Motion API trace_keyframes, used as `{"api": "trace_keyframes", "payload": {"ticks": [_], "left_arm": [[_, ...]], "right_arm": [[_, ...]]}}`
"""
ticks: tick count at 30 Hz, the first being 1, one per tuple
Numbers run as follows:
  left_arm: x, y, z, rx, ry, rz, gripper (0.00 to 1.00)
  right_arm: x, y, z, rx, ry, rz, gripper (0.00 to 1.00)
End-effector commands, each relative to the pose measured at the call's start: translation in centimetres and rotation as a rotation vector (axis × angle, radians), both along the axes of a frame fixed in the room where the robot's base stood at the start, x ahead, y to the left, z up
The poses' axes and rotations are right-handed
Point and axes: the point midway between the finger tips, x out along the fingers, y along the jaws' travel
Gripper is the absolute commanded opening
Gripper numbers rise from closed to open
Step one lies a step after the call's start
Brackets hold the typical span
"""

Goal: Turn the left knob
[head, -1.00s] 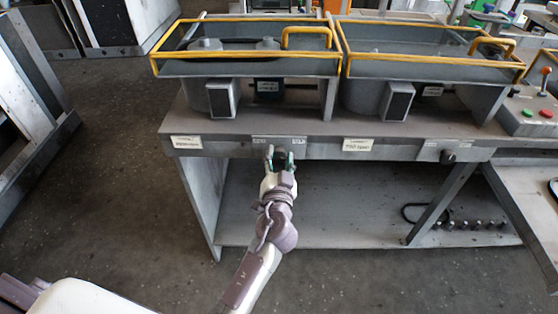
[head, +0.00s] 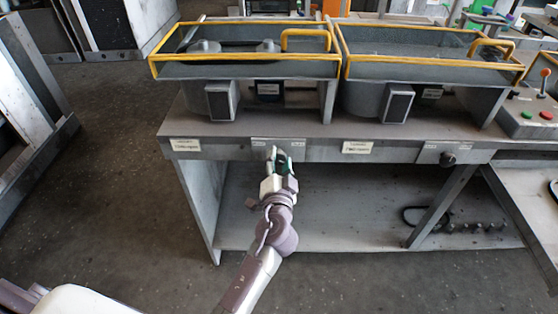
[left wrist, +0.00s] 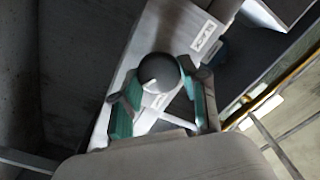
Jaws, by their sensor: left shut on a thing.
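The left knob (left wrist: 160,70) is round and dark grey with a pale mark on its face. It sits on the grey front panel of the bench, and in the left wrist view it lies between my fingers. My left gripper (head: 279,158) is at the bench's front edge, below the left blower housing. In the left wrist view its green-padded fingers (left wrist: 161,95) are shut on the knob from both sides. In the head view the gripper mostly hides the knob. My right gripper is out of view.
A second dark knob (head: 447,158) is on the right of the panel. Yellow-railed trays (head: 245,70) stand above the bench top. A control box (head: 528,115) with red and green buttons is at the right. The lower shelf (head: 330,215) is mostly bare.

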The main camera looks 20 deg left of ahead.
Motion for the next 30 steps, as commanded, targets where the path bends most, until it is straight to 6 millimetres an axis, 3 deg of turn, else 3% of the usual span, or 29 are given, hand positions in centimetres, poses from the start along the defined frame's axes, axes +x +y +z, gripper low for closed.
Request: {"api": "trace_keyframes", "payload": {"ticks": [3, 4, 8, 20, 30], "left_arm": [[0.0, 0.0, 0.0, -0.001, 0.000, -0.001, 0.09], [0.0, 0.0, 0.0, -0.001, 0.000, -0.001, 0.49], [0.0, 0.0, 0.0, -0.001, 0.000, -0.001, 0.69], [-0.7, -0.2, -0.1, -0.002, 0.001, -0.001, 0.69], [-7.1, -2.0, -0.2, -0.002, 0.004, -0.001, 0.69]], "right_arm": [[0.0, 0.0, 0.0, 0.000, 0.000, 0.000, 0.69], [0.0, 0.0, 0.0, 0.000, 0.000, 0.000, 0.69], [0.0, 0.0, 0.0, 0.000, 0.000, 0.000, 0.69], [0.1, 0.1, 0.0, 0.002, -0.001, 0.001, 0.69], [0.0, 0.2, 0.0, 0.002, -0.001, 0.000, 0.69]]}}
